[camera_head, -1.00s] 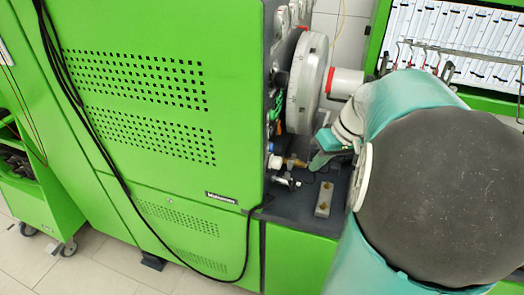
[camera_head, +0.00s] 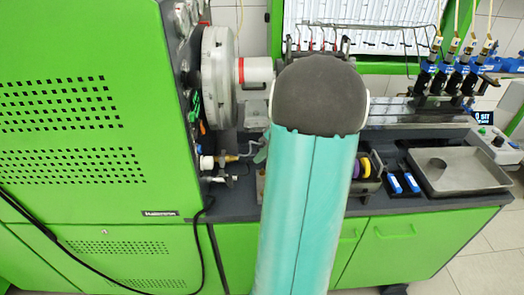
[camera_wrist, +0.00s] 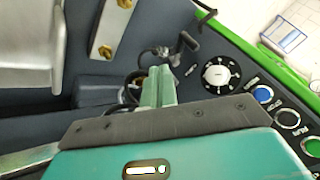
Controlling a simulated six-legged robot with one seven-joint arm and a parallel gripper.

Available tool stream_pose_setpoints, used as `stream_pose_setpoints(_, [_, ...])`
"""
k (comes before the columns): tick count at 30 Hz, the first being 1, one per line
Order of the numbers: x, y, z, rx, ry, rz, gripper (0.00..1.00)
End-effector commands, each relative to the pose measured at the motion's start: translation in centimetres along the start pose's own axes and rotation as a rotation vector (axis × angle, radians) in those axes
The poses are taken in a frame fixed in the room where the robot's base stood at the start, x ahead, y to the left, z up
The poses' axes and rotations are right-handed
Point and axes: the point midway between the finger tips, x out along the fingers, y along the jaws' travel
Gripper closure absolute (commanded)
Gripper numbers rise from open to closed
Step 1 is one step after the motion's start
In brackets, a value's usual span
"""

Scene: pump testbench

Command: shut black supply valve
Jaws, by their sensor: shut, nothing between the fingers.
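In the wrist view, a small black lever-like handle (camera_wrist: 187,42), likely the black supply valve, stands on a dark panel beyond my fingertips, with dark hoses beside it. My gripper (camera_wrist: 160,72) is shut and empty, its green fingers together. The tips appear below and left of the handle in the picture, apart from it. In the head view, small valve fittings with a brass piece (camera_head: 228,158) stick out of the green machine's right side. Only a bit of my gripper (camera_head: 262,152) shows there; my arm hides the rest.
The wrist view shows a round dial (camera_wrist: 220,75), a blue button (camera_wrist: 263,93) and a green button (camera_wrist: 312,148) right of the fingers. A metal bracket with brass bolts (camera_wrist: 107,28) stands left. The head view shows the green machine (camera_head: 80,120) and a metal tray (camera_head: 462,170).

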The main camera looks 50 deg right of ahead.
Motion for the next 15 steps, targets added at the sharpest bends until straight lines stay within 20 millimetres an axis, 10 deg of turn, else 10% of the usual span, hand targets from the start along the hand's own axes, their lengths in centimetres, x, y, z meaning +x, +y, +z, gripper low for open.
stream_pose_setpoints(8, [5.9,-0.2,-0.1,-0.001,-0.003,-0.004,1.0])
stream_pose_setpoints(15, [7.2,-3.4,-0.3,-0.004,-0.003,-0.003,1.0])
